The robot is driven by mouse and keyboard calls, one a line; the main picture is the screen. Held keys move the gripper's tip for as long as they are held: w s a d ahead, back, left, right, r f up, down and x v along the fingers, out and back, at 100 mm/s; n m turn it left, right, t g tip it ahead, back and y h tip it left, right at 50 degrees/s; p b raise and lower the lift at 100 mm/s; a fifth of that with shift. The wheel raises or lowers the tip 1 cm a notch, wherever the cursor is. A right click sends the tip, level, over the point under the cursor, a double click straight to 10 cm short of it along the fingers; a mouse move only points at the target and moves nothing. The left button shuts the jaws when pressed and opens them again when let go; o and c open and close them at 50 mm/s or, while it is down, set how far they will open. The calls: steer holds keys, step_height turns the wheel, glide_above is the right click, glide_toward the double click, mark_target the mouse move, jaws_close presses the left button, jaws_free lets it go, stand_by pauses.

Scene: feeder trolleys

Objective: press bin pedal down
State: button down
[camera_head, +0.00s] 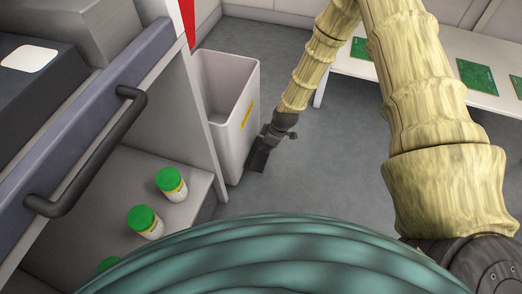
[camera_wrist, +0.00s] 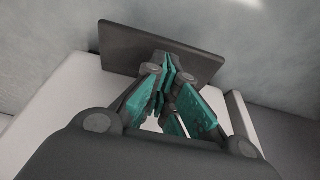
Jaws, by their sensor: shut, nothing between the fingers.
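The bin (camera_head: 222,125) is a tall, open, light-grey box with a yellow label, standing on the floor beside the trolley. Its pale wall (camera_wrist: 45,125) also shows in the wrist view. The pedal (camera_head: 257,161) is a dark plate low at the bin's right side. In the wrist view the pedal (camera_wrist: 135,42) lies just past my fingertips. My gripper (camera_head: 267,139) reaches down beside the bin, at the pedal. Its teal-padded fingers (camera_wrist: 166,70) are shut and empty. The tips overlap the pedal's edge in the picture; I cannot tell whether they touch it.
A grey trolley with a dark handle (camera_head: 100,155) stands at the left. Its shelf holds green-capped bottles (camera_head: 171,184). A white table (camera_head: 350,65) with green boards (camera_head: 477,76) is at the upper right. Grey floor (camera_head: 325,165) is clear right of the bin.

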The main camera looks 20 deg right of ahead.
mark_target(266, 155)
steer(key=shift+r+p, duration=1.55)
steer(key=shift+r, duration=0.55)
steer(key=shift+s+f, duration=0.1)
steer(key=s+d+r+m+g+h, duration=0.2)
steer(key=s+m, duration=0.9)
steer(key=s, duration=2.5)
step_height(266, 155, up, 37)
steer(key=d+p, duration=0.1)
steer(key=p, duration=3.7)
steer(key=shift+r+m+h+p, duration=0.2)
steer(key=shift+m+h+p, duration=0.1)
steer(key=shift+h+p, duration=0.1)
